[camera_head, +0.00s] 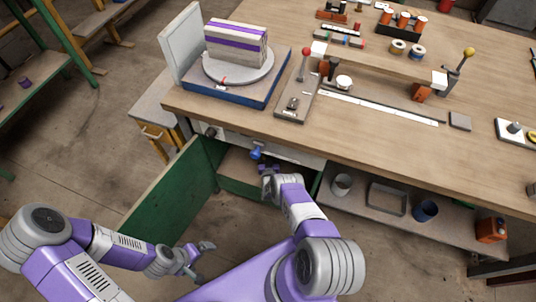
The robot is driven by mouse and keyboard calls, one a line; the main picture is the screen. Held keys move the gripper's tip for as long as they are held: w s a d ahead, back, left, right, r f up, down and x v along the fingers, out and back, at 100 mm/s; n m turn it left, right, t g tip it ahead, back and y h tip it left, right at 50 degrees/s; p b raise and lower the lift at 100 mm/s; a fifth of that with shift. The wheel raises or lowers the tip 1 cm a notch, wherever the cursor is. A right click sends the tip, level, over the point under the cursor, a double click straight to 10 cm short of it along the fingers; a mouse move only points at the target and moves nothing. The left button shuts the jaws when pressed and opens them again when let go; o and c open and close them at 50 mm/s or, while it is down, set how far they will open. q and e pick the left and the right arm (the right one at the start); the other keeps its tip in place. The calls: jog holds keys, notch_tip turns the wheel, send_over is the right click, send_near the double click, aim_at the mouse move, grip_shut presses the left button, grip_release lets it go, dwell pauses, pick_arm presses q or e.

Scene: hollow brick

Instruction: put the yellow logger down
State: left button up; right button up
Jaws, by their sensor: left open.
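I cannot make out a yellow logger in the head view. My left gripper (199,261) is open, with nothing seen between its fingers, low in front of the workbench beside the green cabinet door. My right gripper (266,169) is at the bench's front edge, by the open cabinet, close to a small blue object (257,151). Its fingers are small and partly hidden by its wrist, so I cannot tell whether it touches the blue object.
The wooden workbench (400,150) carries a striped block (236,42) on a grey turntable (240,70), and a yellow-knobbed lever (469,51). The green door (165,195) stands open.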

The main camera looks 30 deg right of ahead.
jog(key=shift+r, duration=0.2)
jog(key=shift+f, duration=0.2)
jog(key=o, duration=1.4)
jog(key=shift+c, duration=0.2)
jog(key=o, duration=0.3)
jog(key=shift+r, duration=0.15)
jog(key=shift+p+v, duration=2.25)
jog(key=shift+v, duration=3.75)
